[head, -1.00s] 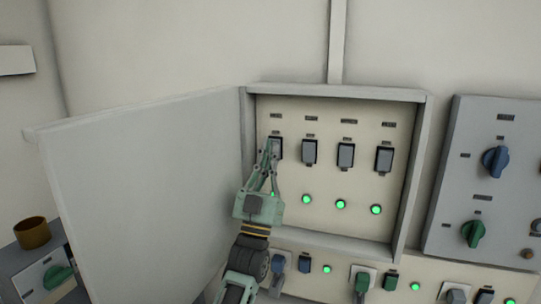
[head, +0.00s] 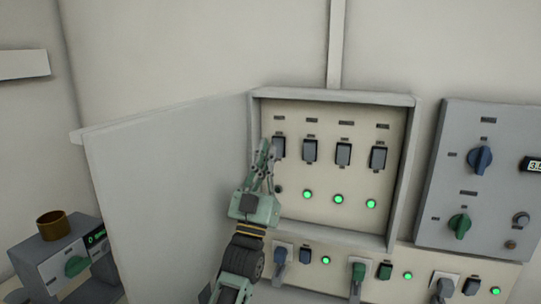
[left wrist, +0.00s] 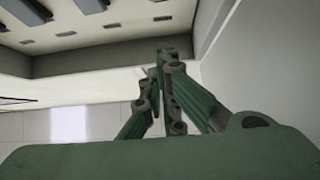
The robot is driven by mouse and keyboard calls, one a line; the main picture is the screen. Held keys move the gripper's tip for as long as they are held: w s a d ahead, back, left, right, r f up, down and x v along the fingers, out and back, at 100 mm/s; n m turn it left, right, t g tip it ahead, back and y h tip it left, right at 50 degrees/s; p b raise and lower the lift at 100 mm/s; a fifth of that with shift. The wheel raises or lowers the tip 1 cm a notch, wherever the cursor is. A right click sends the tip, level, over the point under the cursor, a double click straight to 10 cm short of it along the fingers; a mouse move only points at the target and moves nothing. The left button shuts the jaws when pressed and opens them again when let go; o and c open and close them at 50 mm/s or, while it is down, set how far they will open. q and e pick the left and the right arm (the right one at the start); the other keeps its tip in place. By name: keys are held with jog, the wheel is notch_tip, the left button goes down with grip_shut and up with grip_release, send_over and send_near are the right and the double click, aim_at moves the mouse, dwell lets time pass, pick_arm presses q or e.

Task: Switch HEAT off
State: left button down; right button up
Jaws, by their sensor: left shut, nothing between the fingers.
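An open wall box (head: 405,165) holds a row of dark rocker switches with small labels too blurred to read. My left gripper (head: 265,148) is shut and empty, its fingertips just left of the leftmost switch (head: 279,148); I cannot tell whether they touch it. The lamp (head: 279,189) below that switch is dark, while the other lamps in the row, such as the second one (head: 308,195), glow green. In the left wrist view the shut fingers (left wrist: 163,52) point toward the box interior, and switches (left wrist: 30,12) show at upper left. My right gripper is out of view.
The box's door (head: 165,190) stands open on the left, close to my left arm. A grey panel (head: 435,215) with blue and green knobs is at the right. More switches and plugs line the wall below. A brown cup (head: 53,226) sits on a unit at lower left.

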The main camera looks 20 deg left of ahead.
pick_arm(q)
jog(key=b+v, duration=0.2)
jog(key=v, duration=0.6)
jog(key=shift+s+b, duration=0.3)
jog(key=shift+s, duration=0.3)
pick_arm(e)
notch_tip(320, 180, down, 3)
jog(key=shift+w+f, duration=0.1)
pick_arm(q)
jog(key=shift+f, duration=0.15)
